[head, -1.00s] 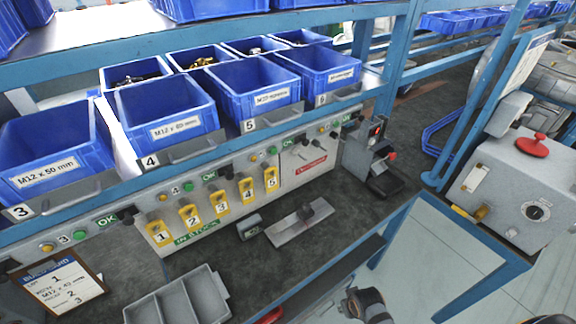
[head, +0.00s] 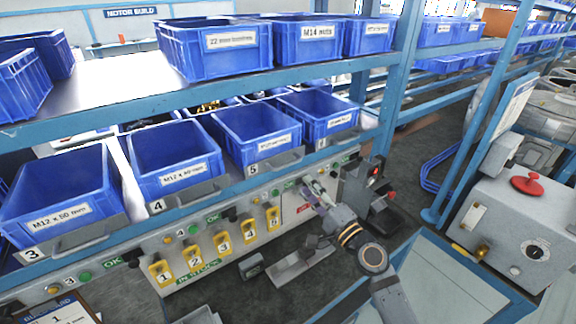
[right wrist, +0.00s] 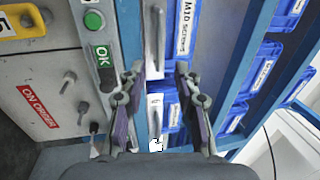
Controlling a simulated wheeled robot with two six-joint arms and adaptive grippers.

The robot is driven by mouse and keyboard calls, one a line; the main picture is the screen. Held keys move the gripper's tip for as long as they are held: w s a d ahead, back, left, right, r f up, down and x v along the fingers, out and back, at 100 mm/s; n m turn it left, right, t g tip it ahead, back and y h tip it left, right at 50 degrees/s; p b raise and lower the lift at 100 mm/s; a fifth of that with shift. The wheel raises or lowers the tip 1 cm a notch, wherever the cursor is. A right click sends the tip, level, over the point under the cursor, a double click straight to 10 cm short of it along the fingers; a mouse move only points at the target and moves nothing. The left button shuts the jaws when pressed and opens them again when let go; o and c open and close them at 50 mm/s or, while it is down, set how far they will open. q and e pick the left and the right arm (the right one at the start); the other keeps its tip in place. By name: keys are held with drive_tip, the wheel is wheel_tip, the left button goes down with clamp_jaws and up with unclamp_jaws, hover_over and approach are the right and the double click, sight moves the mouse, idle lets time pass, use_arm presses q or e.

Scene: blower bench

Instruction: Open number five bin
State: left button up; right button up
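The number five bin (head: 252,140) is a blue bin in the lower shelf row, between bin 4 and bin 6. Its front carries a number 5 plate and a grey bar handle (head: 282,160), and it sits in line with its neighbours. My right gripper (head: 309,188) is in front of and below the handles of bins 5 and 6, apart from them. In the right wrist view my right gripper (right wrist: 158,92) is open and empty, with bar handles beyond its fingers. My left gripper is not in view.
Bin 4 (head: 172,165) is left of bin 5, bin 6 (head: 318,112) right. Below is a panel with yellow numbered tags (head: 222,243) and an OK sign (right wrist: 102,55). A grey device (head: 366,196) stands right of my gripper. A blue shelf post (head: 402,60) rises behind.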

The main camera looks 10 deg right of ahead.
sight(288, 165)
drive_tip(key=p+x, duration=0.3)
drive_tip(key=x, duration=0.7)
drive_tip(key=shift+w+a, duration=0.15)
clamp_jaws()
